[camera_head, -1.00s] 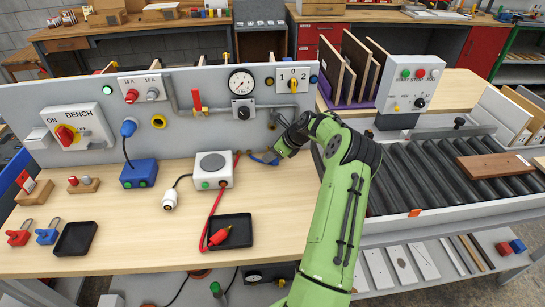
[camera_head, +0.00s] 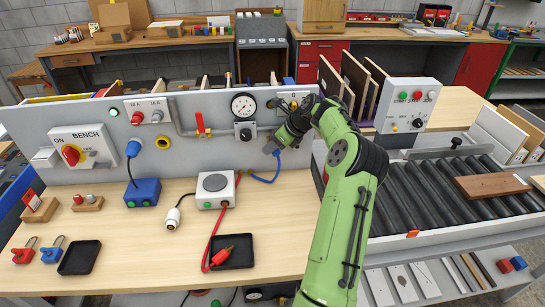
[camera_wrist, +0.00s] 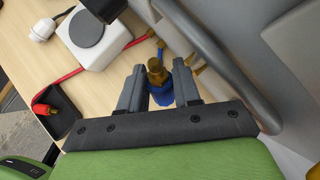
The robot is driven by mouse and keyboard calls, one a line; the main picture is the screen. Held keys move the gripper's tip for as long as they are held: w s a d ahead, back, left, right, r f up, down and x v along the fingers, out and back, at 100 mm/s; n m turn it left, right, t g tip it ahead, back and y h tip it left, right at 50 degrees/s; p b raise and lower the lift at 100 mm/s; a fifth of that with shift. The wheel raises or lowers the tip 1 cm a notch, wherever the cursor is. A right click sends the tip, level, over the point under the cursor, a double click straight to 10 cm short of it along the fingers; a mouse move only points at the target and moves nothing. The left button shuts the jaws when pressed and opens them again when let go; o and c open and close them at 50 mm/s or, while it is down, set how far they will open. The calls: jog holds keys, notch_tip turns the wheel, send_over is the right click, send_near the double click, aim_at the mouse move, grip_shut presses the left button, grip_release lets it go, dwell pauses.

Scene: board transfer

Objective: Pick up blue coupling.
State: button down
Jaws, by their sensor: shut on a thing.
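My gripper (camera_head: 272,146) is in front of the right part of the grey panel, above the wooden bench top. In the wrist view, its two dark fingers (camera_wrist: 161,92) are closed on either side of the blue coupling (camera_wrist: 162,94), which has a brass end (camera_wrist: 156,70). The fingers hold it off the bench. In the head view, a blue hose (camera_head: 262,180) hangs in a curve from the gripper down toward the white box. Most of the coupling is hidden by the fingers there.
The grey panel (camera_head: 205,150) carries a gauge (camera_head: 243,105), a pipe, a red-handled valve and switches. A white box (camera_head: 215,190) with a red hose stands left of my gripper; the red coupling (camera_head: 221,256) lies in a black tray (camera_head: 240,262). A roller conveyor (camera_head: 430,190) is at the right.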

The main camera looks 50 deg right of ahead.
notch_tip(320, 180, up, 16)
jog(key=p, duration=0.5)
jog(key=shift+f, duration=0.25)
jog(key=shift+f, duration=0.1)
